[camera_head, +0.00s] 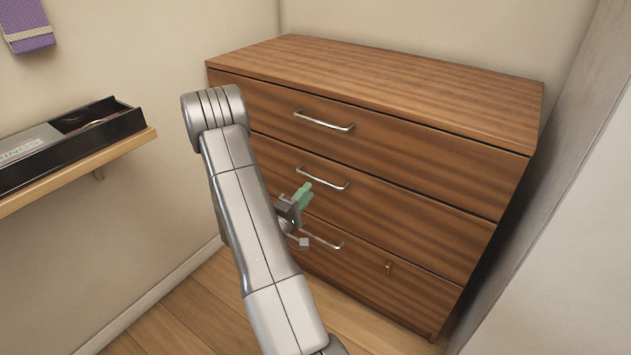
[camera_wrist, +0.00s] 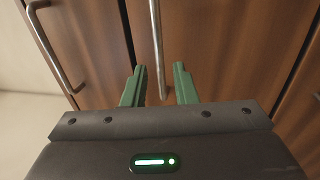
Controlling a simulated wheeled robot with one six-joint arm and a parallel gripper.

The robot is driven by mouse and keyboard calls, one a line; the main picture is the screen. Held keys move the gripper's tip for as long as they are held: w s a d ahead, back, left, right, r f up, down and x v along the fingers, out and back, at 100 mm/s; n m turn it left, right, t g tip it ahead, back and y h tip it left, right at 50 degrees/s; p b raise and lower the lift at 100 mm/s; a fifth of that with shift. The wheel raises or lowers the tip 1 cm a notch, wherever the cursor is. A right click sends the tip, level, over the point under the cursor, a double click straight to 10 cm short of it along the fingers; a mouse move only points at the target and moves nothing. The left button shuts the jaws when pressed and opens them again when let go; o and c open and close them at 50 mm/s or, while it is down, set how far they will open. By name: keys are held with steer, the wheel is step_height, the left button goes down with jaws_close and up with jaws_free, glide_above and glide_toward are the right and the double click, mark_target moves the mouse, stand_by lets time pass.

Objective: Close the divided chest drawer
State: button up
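The brown wooden chest (camera_head: 400,84) has three stacked drawers with bar handles: a top drawer (camera_head: 415,158), a middle drawer (camera_head: 420,220) and a bottom drawer (camera_head: 365,275). All three fronts look about flush; a small gap cannot be ruled out. No drawer inside or divider shows. My gripper (camera_head: 304,194) is in front of the chest, just below the middle handle (camera_head: 325,181). In the wrist view its green fingers (camera_wrist: 159,86) are open, with a handle bar (camera_wrist: 156,40) running between them. Whether they touch it is unclear.
A wall shelf (camera_head: 75,168) with a black divided tray (camera_head: 125,118) is at the left. A purple towel (camera_head: 30,38) hangs above. A grey wall stands close to the chest's right side. Another handle (camera_wrist: 48,50) shows at the wrist view's left.

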mark_target(316, 179)
steer(key=v, duration=0.7)
steer(key=shift+p, duration=0.4)
steer(key=shift+w, duration=0.1)
steer(key=b+x, duration=0.2)
steer(key=x, duration=1.1)
steer(key=shift+w+d, duration=0.15)
steer(key=shift+d, duration=0.1)
steer(key=shift+a+r+b, duration=0.1)
steer(key=shift+a+b, duration=0.15)
steer(key=shift+b, duration=0.05)
steer(key=shift+v, duration=1)
steer(key=shift+d+r, duration=0.1)
steer(key=shift+r, duration=0.1)
